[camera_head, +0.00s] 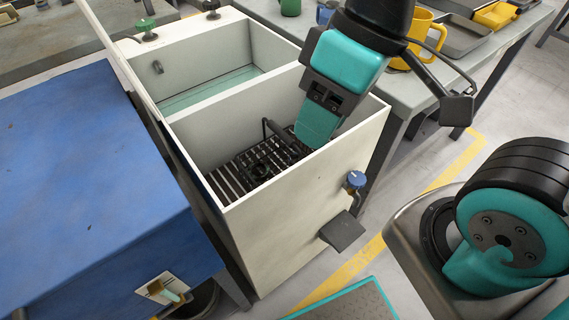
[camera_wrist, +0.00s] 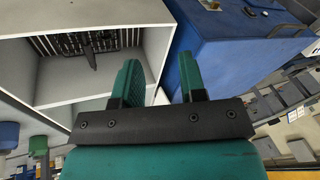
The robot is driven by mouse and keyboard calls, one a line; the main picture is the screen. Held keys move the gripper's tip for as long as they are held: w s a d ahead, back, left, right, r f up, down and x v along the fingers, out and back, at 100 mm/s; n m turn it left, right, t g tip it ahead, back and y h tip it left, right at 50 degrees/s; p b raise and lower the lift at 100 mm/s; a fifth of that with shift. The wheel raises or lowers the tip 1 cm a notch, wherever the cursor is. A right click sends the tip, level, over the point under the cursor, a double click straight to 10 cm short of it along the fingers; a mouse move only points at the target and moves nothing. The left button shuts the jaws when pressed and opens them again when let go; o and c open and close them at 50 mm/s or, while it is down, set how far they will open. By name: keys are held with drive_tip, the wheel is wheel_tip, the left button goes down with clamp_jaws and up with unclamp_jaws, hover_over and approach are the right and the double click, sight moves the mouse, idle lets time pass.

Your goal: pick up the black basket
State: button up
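The black basket (camera_head: 246,170) is a slatted rack with an upright handle, lying low in the near compartment of a white two-part tank (camera_head: 287,205). It also shows in the wrist view (camera_wrist: 68,45), at the upper left, beyond a white wall. My gripper (camera_head: 312,138) is over the right side of the near compartment in the head view and hides part of the basket. In the wrist view its two teal fingers (camera_wrist: 160,75) stand apart with nothing held between them. The basket is off to the left of the fingers there. I cannot tell the exact height between fingertips and basket.
A blue box-shaped unit (camera_head: 95,190) stands close on the tank's left. The far compartment (camera_head: 220,88) is pale green at the bottom. A blue knob (camera_head: 355,180) and dark plate (camera_head: 342,231) stick out of the tank. A table at upper right holds a yellow mug (camera_head: 422,30).

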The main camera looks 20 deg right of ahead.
drive_tip(key=shift+o, duration=1.2)
drive_tip(key=m+h+p, duration=0.3)
drive_tip(key=m+h, duration=0.1)
hover_over(281, 130)
drive_tip(key=s, duration=0.2)
wheel_tip(281, 130, down, 8)
drive_tip(key=f, duration=0.8)
drive_tip(key=w+f, duration=0.1)
drive_tip(key=f, duration=0.3)
drive_tip(key=shift+a+f+p, duration=0.1)
drive_tip(key=shift+f+p, duration=0.15)
drive_tip(key=shift+p, duration=0.15)
drive_tip(key=shift+w+f+p, duration=0.25)
drive_tip(key=shift+f, duration=1.35)
drive_tip(key=shift+w+f+p, duration=0.2)
drive_tip(key=shift+f, duration=1.4)
clamp_jaws()
